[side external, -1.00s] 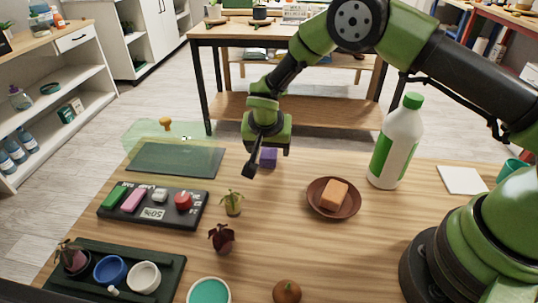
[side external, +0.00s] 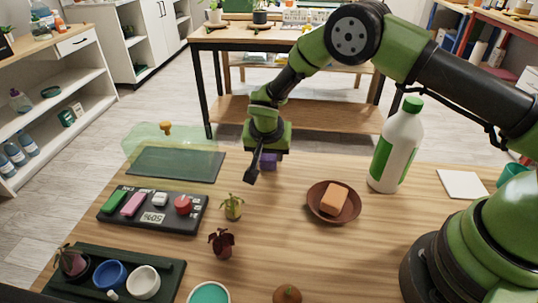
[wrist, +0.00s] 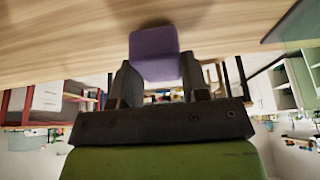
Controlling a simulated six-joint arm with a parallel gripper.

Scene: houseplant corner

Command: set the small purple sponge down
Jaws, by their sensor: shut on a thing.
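The small purple sponge (side external: 269,161) is at the far side of the wooden table, partly hidden behind my gripper in the side view. In the wrist view the purple sponge (wrist: 154,52) sits between my fingertips, with the wood surface behind it. My gripper (side external: 256,172) is shut on it, and one dark finger shows in front. I cannot tell whether the sponge touches the table.
A brown saucer (side external: 313,208) holding an orange block (side external: 334,197) and a white bottle (side external: 397,148) stand to the right. A dark mat (side external: 176,164) lies left. Small plants (side external: 232,206) (side external: 222,242) stand in front. Bare wood (side external: 285,195) lies between plants and saucer.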

